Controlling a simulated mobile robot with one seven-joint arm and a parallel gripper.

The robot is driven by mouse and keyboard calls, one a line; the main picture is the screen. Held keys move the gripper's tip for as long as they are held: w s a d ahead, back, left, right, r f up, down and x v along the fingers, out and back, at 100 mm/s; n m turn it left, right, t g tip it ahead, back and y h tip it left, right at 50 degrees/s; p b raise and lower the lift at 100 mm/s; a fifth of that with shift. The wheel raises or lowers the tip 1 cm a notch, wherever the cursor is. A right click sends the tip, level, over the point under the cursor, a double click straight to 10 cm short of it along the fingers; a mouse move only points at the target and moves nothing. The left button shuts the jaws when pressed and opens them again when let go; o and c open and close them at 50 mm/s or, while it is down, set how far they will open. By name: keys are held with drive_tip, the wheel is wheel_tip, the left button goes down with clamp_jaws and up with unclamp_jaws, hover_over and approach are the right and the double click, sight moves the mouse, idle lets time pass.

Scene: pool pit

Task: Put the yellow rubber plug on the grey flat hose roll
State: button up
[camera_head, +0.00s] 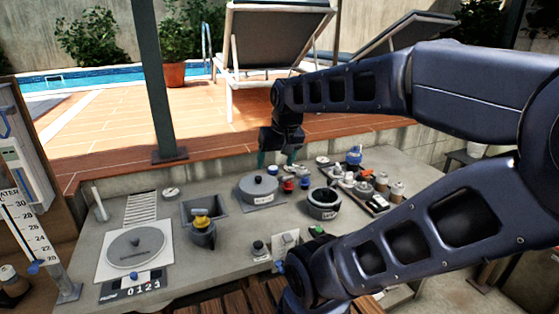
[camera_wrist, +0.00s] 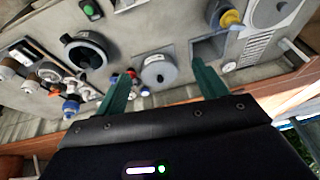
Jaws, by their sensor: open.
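A yellow piece (camera_head: 201,214), which looks like the rubber plug, sits on top of a dark grey cylindrical body (camera_head: 204,238) on the counter. It also shows at the top of the wrist view (camera_wrist: 229,19). A flat grey disc (camera_head: 122,250) lies on a white square plate left of it; it may be the hose roll, but I cannot tell for sure. My gripper (camera_head: 276,159) is open and empty over the counter's back edge, behind a grey lidded round pot (camera_head: 258,187). In the wrist view its green fingers (camera_wrist: 162,72) stand wide apart, with the pot beyond them.
A dark ring-shaped pot (camera_head: 323,204) and a tray (camera_head: 379,208) of bottles and small items stand to the right. A sunken square basin (camera_head: 190,209) lies behind the yellow piece. A post (camera_head: 149,80) rises behind the counter. The front-middle counter is partly clear.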

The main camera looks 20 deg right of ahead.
drive_tip(key=shift+s+d+r+n+t+h, duration=0.15)
drive_tip(key=shift+s, duration=0.25)
drive_tip(key=shift+s+d+r+n+t+h, duration=0.1)
drive_tip(key=shift+s+n+t+h, duration=0.05)
drive_tip(key=shift+s, duration=0.2)
